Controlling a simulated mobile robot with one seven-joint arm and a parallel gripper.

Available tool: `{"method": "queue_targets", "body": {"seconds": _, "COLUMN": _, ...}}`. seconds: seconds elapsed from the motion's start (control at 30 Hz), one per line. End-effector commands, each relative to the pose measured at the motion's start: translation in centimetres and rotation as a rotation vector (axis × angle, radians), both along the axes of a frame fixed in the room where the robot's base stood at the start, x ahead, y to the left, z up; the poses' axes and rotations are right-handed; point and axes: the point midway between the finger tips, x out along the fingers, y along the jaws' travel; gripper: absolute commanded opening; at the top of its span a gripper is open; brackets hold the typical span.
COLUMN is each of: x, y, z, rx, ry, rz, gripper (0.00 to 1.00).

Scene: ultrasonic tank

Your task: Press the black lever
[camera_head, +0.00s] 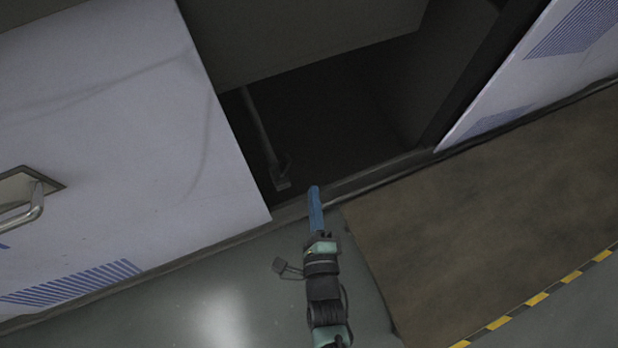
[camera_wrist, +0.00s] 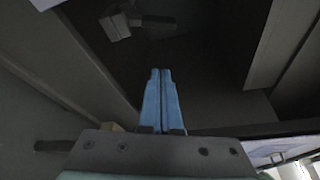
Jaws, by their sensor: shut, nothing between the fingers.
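Inside the dark opening of the cabinet, a thin rod slants down to a flat pedal-like end (camera_head: 281,183), which looks like the lever. It looks grey in the dim light. A similar blocky end shows in the wrist view (camera_wrist: 116,26) at upper left, beyond my fingertips. My gripper (camera_head: 314,189) has blue fingers, pressed together with nothing between them. It is at the front edge of the opening, a little right of the pedal end and apart from it. In the wrist view the shut fingers (camera_wrist: 161,72) point into the dark opening.
A white panel with a metal handle (camera_head: 36,208) stands left of the opening. Another white panel (camera_head: 535,75) is on the right. A sill (camera_head: 375,178) runs along the bottom of the opening. A brown mat (camera_head: 490,220) and yellow-black floor tape (camera_head: 537,299) lie at right.

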Motion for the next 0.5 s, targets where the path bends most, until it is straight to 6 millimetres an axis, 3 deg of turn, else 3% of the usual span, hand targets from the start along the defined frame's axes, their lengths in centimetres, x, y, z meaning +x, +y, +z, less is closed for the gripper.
{"method": "queue_targets", "body": {"seconds": 0.37, "x": 8.4, "y": 0.1, "z": -1.4, "rx": 0.003, "ry": -0.005, "rz": 0.000, "gripper": 0.00}}
{"method": "queue_targets", "body": {"seconds": 0.5, "x": 7.6, "y": 1.0, "z": -0.4, "rx": 0.000, "ry": -0.001, "rz": -0.005, "gripper": 0.00}}
